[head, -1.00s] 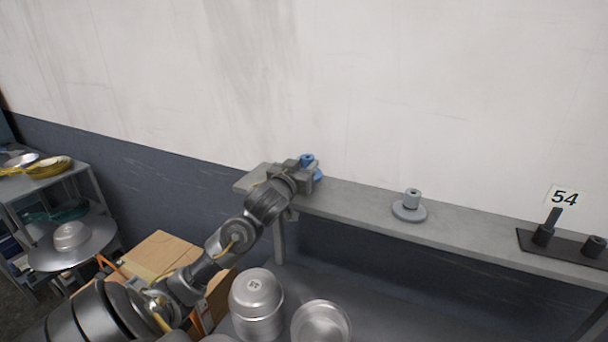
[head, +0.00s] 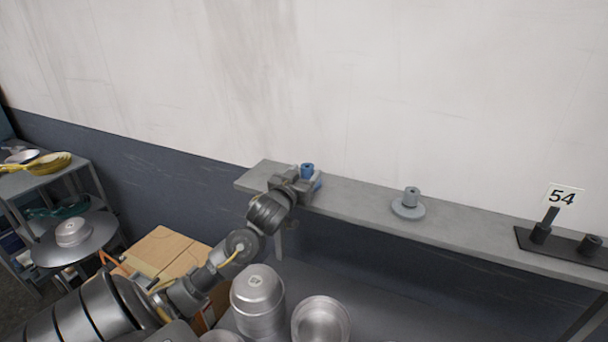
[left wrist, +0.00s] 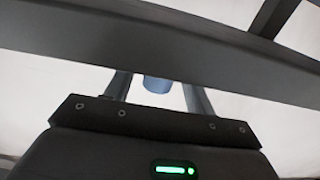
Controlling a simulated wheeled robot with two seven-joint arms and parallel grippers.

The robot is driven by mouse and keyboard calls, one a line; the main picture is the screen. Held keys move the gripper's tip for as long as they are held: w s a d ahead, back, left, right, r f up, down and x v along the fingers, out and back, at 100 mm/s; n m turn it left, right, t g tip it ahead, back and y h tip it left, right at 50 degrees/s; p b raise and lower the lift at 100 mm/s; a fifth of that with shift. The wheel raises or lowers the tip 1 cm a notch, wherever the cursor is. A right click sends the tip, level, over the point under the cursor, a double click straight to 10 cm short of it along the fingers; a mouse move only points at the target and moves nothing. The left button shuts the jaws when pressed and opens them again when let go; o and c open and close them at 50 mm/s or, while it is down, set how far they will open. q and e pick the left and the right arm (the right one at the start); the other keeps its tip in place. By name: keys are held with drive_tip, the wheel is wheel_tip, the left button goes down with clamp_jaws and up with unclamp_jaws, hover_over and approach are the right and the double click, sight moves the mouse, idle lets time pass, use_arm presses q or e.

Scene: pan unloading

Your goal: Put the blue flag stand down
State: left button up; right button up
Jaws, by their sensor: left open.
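The blue flag stand (head: 307,171) is at the left end of the narrow grey shelf (head: 350,197) along the wall. It looks upright, with its base mostly hidden by my gripper. My left gripper (head: 305,184) is open at the near side of the stand. In the left wrist view the blue stand (left wrist: 158,84) shows between the two spread fingers (left wrist: 158,92), partly hidden behind a dark bar. My right gripper is in neither view.
A grey stand (head: 409,204) sits farther right on the shelf, then a black base with pegs (head: 565,243) and a "54" sign (head: 562,198). Metal pots (head: 258,300) and a cardboard box (head: 165,252) are below. The shelf between the stands is clear.

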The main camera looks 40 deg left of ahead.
use_arm(q)
drive_tip(key=shift+r, duration=0.2)
drive_tip(key=b+v, duration=0.1)
drive_tip(key=v, duration=1.1)
